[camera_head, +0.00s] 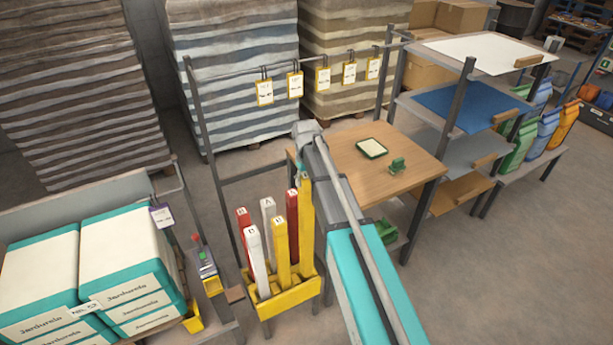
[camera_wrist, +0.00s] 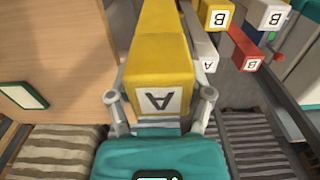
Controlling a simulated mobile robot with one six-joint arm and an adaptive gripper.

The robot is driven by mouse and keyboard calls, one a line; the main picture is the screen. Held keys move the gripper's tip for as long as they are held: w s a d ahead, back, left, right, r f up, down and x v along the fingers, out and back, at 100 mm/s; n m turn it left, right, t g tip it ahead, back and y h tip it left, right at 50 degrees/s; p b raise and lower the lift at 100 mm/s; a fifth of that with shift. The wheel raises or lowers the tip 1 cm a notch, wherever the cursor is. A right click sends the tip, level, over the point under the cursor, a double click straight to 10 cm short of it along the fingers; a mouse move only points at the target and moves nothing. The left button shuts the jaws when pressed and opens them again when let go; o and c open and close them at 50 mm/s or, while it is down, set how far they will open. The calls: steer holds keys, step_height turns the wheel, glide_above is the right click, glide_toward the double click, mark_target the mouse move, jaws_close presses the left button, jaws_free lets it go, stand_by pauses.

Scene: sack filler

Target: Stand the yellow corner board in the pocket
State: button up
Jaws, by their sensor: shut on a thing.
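The yellow corner board marked A (camera_wrist: 165,60) is between the fingers of my gripper (camera_wrist: 160,102) in the wrist view, and the gripper is shut on it. In the head view this board (camera_head: 306,225) stands upright at the right end of the yellow rack (camera_head: 290,299), its top by my wrist. I cannot tell whether its foot sits in a rack pocket or just above one. Another yellow board, marked B (camera_head: 281,250), stands in the rack, with white boards (camera_head: 256,262) and red boards (camera_head: 292,225).
A wooden table (camera_head: 345,155) with a green-framed pad (camera_head: 372,148) is behind my arm. Stacked sacks (camera_head: 125,260) fill the left bench. A rail with hanging tags (camera_head: 295,84) runs behind the rack. A shelf (camera_head: 470,110) stands at right.

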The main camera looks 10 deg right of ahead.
steer(key=shift+w+a, duration=0.25)
steer(key=shift+w, duration=0.55)
steer(key=shift+s, duration=0.15)
steer(key=s+d, duration=0.3)
steer(key=s, duration=0.5)
steer(key=s+d, duration=0.2)
steer(key=s, duration=0.7)
steer(key=shift+d, duration=0.4)
steer(key=shift+s, duration=0.1)
stand_by(1.0)
